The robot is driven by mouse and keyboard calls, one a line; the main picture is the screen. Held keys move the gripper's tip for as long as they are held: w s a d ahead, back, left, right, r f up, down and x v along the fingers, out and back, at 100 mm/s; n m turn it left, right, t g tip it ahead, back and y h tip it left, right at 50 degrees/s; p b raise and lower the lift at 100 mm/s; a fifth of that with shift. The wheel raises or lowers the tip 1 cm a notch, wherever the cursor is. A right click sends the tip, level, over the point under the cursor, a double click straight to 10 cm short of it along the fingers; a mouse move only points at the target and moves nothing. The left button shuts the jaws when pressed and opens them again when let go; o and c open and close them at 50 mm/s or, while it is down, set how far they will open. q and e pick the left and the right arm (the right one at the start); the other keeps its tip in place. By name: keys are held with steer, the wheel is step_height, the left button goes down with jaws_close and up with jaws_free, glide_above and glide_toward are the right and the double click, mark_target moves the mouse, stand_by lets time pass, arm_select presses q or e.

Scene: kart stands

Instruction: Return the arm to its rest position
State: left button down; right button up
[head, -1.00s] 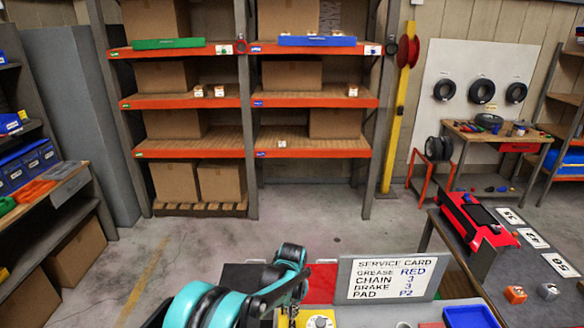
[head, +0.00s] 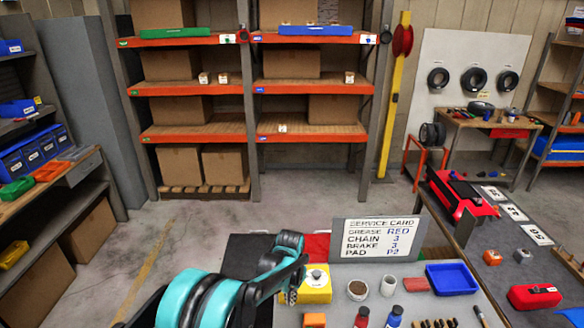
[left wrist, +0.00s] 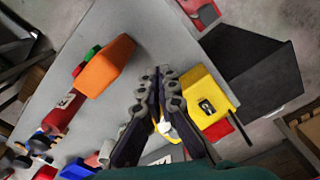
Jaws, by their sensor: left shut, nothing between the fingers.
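My left arm (head: 215,295) comes in from the lower left of the head view, teal and black. Its gripper (head: 289,297) points down beside the yellow box (head: 318,287), partly hidden by the arm. In the left wrist view the two dark fingers (left wrist: 157,72) are together with nothing between them. The yellow box (left wrist: 207,98) shows just right of them; I cannot tell whether they touch it. My right gripper is in neither view.
The grey bench holds a service card (head: 378,240), a brown-filled cup (head: 357,290), a blue tray (head: 451,279) and bottles. An orange block (left wrist: 103,66) shows in the left wrist view. Shelves (head: 200,132) stand behind open floor.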

arm_select(q)
steer(key=s+a+r+n+t+b, duration=0.35)
steer(key=s+a+r+b, duration=0.25)
steer(key=s+a+b, duration=0.45)
steer(key=s+a+f+n+t+b, duration=0.1)
steer(key=s+a+f+b, duration=0.2)
steer(key=s, duration=0.3)
steer(key=s+a+f+n+t+b, duration=0.1)
steer(key=s+a+f+t+b, duration=0.1)
steer(key=s, duration=0.5)
steer(key=shift+s+a+f+b, duration=0.15)
steer(key=shift+a+f+b, duration=0.6)
steer(key=shift+a+b, duration=0.2)
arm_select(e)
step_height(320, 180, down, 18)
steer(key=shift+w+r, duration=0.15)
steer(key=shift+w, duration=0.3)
arm_select(q)
steer(key=shift+t, duration=0.25)
